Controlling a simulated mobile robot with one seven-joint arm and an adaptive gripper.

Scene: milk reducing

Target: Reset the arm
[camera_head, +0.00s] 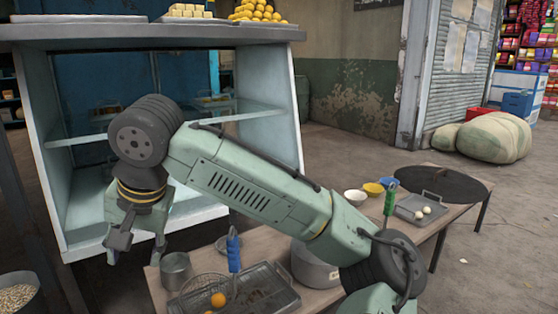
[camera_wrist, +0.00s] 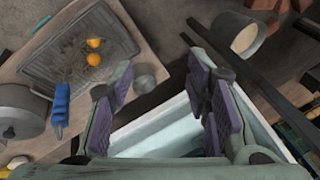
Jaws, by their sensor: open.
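My gripper (camera_head: 136,240) hangs at the left of the head view, in front of the open front of a white display case (camera_head: 50,160). In the wrist view my gripper (camera_wrist: 165,105) shows its two purple-padded fingers spread well apart, with nothing between them. My arm (camera_head: 250,185) is bent and reaches from the lower right across the head view to the left. Part of the display case and the table is hidden behind the arm.
A wooden table (camera_head: 440,215) below holds a metal cup (camera_head: 175,268), a dark tray (camera_head: 275,290) with an orange ball (camera_head: 218,299), a large pot (camera_head: 312,268), bowls and a small tray (camera_head: 415,208). Sacks (camera_head: 495,137) lie on the floor at the back right. The floor at right is mostly clear.

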